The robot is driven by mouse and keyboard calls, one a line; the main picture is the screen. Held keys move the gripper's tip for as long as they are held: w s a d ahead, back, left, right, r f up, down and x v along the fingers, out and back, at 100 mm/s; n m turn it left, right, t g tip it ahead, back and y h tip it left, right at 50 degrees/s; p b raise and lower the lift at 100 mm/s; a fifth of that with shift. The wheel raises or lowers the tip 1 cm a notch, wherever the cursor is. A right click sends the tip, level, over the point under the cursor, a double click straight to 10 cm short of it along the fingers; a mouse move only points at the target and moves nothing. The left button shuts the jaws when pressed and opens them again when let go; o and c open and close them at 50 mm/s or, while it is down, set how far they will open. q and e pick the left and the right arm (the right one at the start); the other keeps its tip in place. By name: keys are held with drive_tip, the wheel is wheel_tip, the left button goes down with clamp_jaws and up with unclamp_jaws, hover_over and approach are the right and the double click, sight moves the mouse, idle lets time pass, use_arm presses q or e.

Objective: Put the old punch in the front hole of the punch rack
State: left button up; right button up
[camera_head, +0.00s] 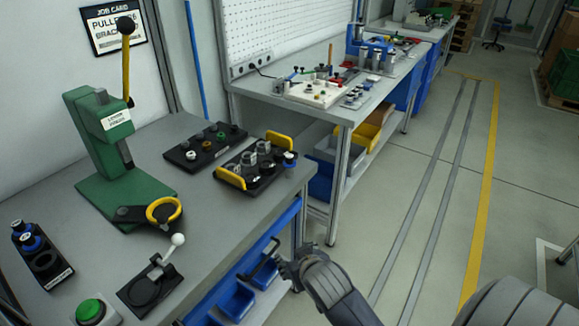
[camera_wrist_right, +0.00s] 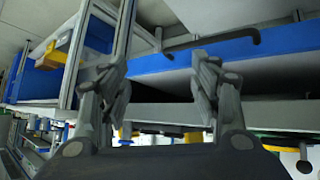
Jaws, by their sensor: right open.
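The black punch rack (camera_head: 58,279) with a white label stands at the left of the bench. Two blue-banded punches (camera_head: 27,238) sit in its farther holes, and its front hole looks empty. The green press (camera_head: 105,125) with a yellow-gripped lever stands behind it. I cannot make out which piece is the old punch, nor whether one is in the press. My right gripper (camera_head: 284,262) is open and empty beyond the bench's right edge, low beside a black bar-like handle (camera_head: 262,260). In the right wrist view its fingers (camera_wrist_right: 165,85) are apart with nothing between them. My left gripper is not in view.
A black tray (camera_head: 225,172) with yellow handles holds several metal parts; another black tray (camera_head: 178,158) lies beside it. A white-knobbed toggle fixture (camera_head: 150,288) and a green button (camera_head: 90,310) are near the front.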

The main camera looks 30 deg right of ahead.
sight(290, 157)
drive_tip(key=w+d+r+m+t+h, duration=0.1)
drive_tip(key=w+d+r+t, duration=0.1)
drive_tip(key=w, duration=0.4)
drive_tip(key=w+d+r+m+t+h, duration=0.1)
drive_tip(key=w+d+r, duration=0.4)
drive_tip(key=w+r, duration=0.1)
drive_tip(key=w+d+r+m+t+h, duration=0.1)
drive_tip(key=w+d+r+t, duration=0.1)
drive_tip(key=w+d+r, duration=0.2)
drive_tip(key=shift+w+d+r+t+h, duration=0.15)
drive_tip(key=shift+w+r, duration=0.1)
drive_tip(key=shift+w, duration=0.45)
drive_tip(key=shift+w+a+r+t+h, duration=0.1)
drive_tip(key=shift+w+r+t+h, duration=0.1)
drive_tip(key=shift+w, duration=0.5)
drive_tip(key=shift+w+d+p, duration=0.35)
drive_tip(key=shift+w+d, duration=0.05)
drive_tip(key=shift+w, duration=0.25)
drive_tip(key=shift+f+x, duration=0.15)
drive_tip(key=shift+x, duration=0.9)
drive_tip(key=shift+f+x, duration=0.15)
drive_tip(key=shift+x, duration=0.85)
drive_tip(key=shift+c, duration=0.4)
drive_tip(key=c, duration=1.2)
clamp_jaws()
drive_tip(key=shift+r, duration=0.15)
